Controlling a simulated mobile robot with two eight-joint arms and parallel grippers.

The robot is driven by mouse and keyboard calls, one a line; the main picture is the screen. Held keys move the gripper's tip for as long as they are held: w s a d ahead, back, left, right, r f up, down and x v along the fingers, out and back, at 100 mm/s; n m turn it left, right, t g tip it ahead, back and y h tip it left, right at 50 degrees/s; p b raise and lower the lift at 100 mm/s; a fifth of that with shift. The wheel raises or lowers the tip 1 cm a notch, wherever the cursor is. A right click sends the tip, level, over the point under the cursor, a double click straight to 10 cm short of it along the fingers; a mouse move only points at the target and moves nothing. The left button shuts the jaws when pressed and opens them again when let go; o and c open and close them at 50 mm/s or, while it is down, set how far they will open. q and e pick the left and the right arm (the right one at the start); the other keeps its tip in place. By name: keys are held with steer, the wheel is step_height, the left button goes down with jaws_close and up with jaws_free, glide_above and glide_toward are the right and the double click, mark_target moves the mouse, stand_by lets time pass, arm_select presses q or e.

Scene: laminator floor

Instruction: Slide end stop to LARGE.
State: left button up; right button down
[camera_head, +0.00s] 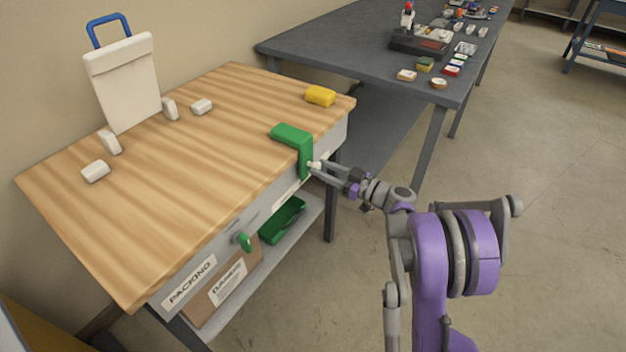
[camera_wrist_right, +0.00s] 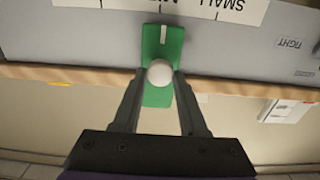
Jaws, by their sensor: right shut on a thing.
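The green end stop (camera_head: 292,134) is an L-shaped piece. It lies over the right part of the wooden bench top and hangs down the front edge. LARGE is not readable. My right gripper (camera_head: 314,165) is shut on the stop's white round knob (camera_wrist_right: 160,73), one finger on each side. My left gripper is not in view.
The wooden bench (camera_head: 190,180) has a yellow block (camera_head: 320,96), several white blocks and a white board with a blue handle (camera_head: 122,80). A green tray (camera_head: 283,220) and a box are on the shelf below. A dark table (camera_head: 340,45) with small items stands behind.

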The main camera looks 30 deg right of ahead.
steer(key=w+d+p, duration=0.1)
steer(key=w+d, duration=0.2)
steer(key=d, duration=0.5)
steer(key=shift+w+d, duration=0.2)
steer(key=shift+d, duration=0.05)
steer(key=shift+r, duration=0.1)
steer(key=shift+c, duration=2.3)
jaws_free()
steer(key=shift+d, duration=0.1)
steer(key=p+v, duration=0.1)
steer(key=v, duration=0.9)
steer(key=shift+s, duration=0.35)
steer(key=shift+d, duration=0.1)
